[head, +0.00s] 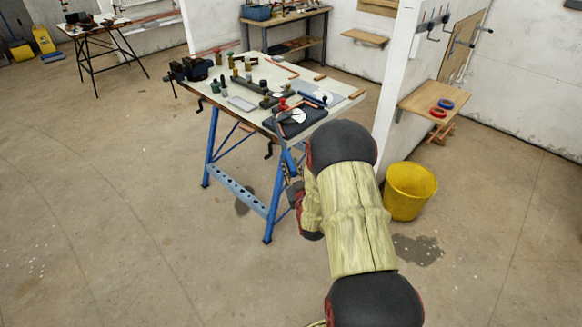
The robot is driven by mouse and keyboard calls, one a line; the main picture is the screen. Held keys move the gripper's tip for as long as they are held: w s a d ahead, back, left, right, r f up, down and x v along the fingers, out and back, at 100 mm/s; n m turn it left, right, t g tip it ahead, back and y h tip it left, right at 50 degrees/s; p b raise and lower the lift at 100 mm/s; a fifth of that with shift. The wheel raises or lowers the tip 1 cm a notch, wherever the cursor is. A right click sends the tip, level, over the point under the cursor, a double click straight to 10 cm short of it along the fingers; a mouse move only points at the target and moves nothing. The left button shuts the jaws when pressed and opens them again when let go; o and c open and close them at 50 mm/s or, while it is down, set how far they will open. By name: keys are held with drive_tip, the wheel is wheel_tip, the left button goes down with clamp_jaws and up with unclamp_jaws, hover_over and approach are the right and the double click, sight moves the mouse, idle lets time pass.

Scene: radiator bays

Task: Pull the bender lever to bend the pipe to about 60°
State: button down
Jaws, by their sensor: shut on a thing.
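The pipe bender (299,116) sits at the near right corner of the workbench, with a white disc and red parts. A blue lever grip (289,160) hangs out past the bench's near edge, pointing down towards me. My gripper (291,181) is at the lower end of this lever, shut on it; its fingers are small and partly hidden by my arm.
The workbench (243,102) has blue legs and carries a vise (190,69), fittings and a loose copper pipe (284,68). A yellow bucket (410,191) stands right of my arm. A wall shelf (420,99) holds tape rolls. Floor at left is clear.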

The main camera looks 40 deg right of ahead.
idle(0.7)
drive_tip(key=shift+n+t+y, duration=0.4)
drive_tip(key=shift+n+y, duration=0.3)
drive_tip(key=shift+y, duration=0.1)
drive_tip(key=shift+s+d+b, duration=0.3)
drive_tip(key=shift+s+d, duration=0.35)
drive_tip(key=shift+d, duration=0.2)
drive_tip(key=shift+s+d+b, duration=0.25)
drive_tip(key=shift+s+d, duration=0.35)
drive_tip(key=shift+d, duration=0.25)
drive_tip(key=c, duration=1.6)
unclamp_jaws()
drive_tip(key=shift+s, duration=0.1)
drive_tip(key=shift+o, duration=0.2)
drive_tip(key=shift+f, duration=0.1)
drive_tip(key=v, duration=1.1)
drive_tip(key=shift+s, duration=0.4)
drive_tip(key=shift+a, duration=0.1)
drive_tip(key=shift+c, duration=0.3)
